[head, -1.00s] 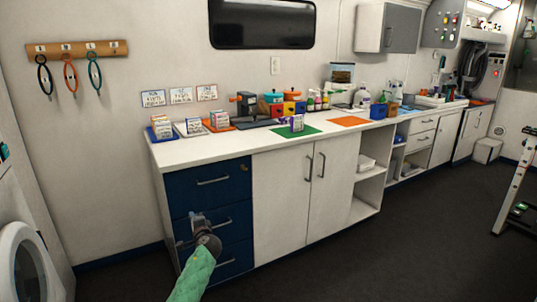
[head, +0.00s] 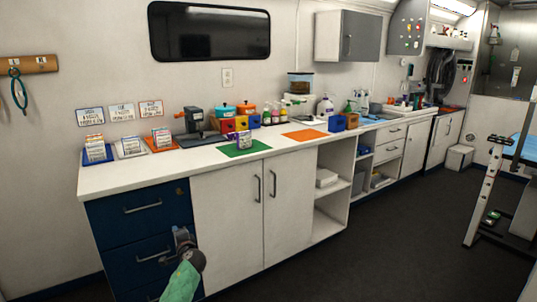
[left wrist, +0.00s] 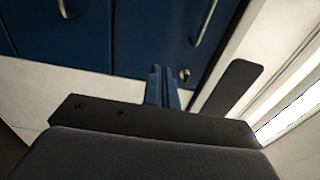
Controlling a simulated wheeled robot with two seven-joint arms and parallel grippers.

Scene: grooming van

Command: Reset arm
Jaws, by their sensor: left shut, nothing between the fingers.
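My left gripper (head: 183,238) is in front of the blue drawers (head: 140,215) at the left end of the counter, below the worktop, in the head view. Its arm, in a green sleeve, comes up from the bottom edge. In the left wrist view the fingers (left wrist: 162,88) are together with nothing between them, and the blue drawer fronts (left wrist: 80,30) with their handles show beyond. I cannot tell from the pictures whether the fingers touch the drawers. My right gripper is in neither view.
The white counter (head: 180,172) carries card boxes on coloured mats, a green mat (head: 240,148), an orange mat (head: 305,135) and bottles. White cupboard doors (head: 228,212) and open shelves (head: 330,200) lie below. Dark floor (head: 380,240) is clear in front. A metal-framed table (head: 485,195) stands at right.

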